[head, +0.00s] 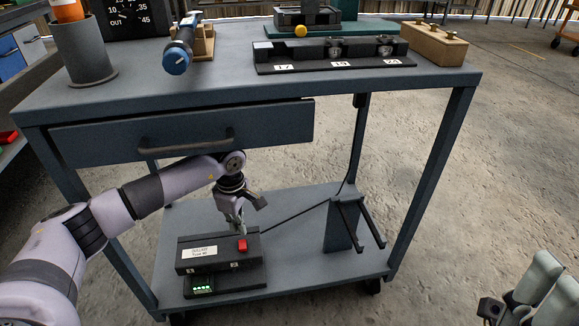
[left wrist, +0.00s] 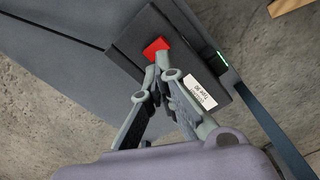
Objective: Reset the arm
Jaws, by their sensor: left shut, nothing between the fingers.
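My left arm comes in from the left in the head view, and my left gripper (head: 239,226) points down over the lower shelf of the cart. Its fingers are shut and empty, with the tips close to a red button (head: 242,245) on a dark box (head: 205,255). In the left wrist view the shut fingers (left wrist: 158,78) are beside the red button (left wrist: 154,48); I cannot tell whether they touch it. The box has a white label (left wrist: 201,92). Part of my right gripper (head: 490,310) shows at the lower right edge; its fingers are not clear.
The cart's top (head: 225,70) is above my left gripper, with a drawer (head: 190,135) below it. A cable runs from the box to the right. A dark bracket (head: 345,225) stands on the shelf's right side. Open floor lies right of the cart.

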